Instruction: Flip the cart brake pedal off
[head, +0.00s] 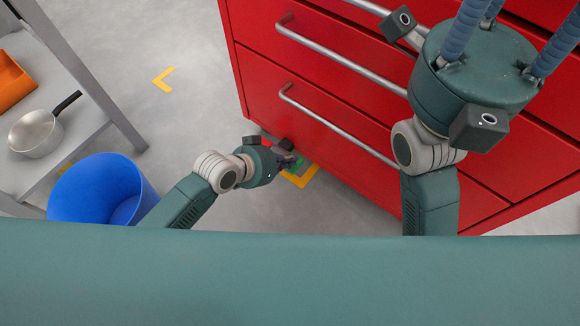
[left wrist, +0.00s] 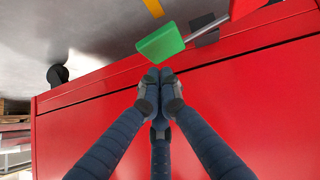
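The red cart (head: 330,95) has several drawers with grey bar handles and fills the middle and right of the head view. A green pedal (left wrist: 160,41) sticks out at the cart's lower edge in the left wrist view. In the head view it is a small green patch (head: 299,161), partly hidden by my left gripper (head: 291,158). In the left wrist view the left gripper's fingertips (left wrist: 159,75) are together, empty, just by the pedal; contact is unclear. My right gripper (head: 500,40) is high before the cart; its fingertips are out of frame.
A small red piece (left wrist: 243,7) is beside the pedal and a black caster (left wrist: 57,75) shows at the left. A blue bin (head: 95,190) stands near my left arm. A grey shelf holds a pan (head: 36,133) and an orange tray (head: 12,82).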

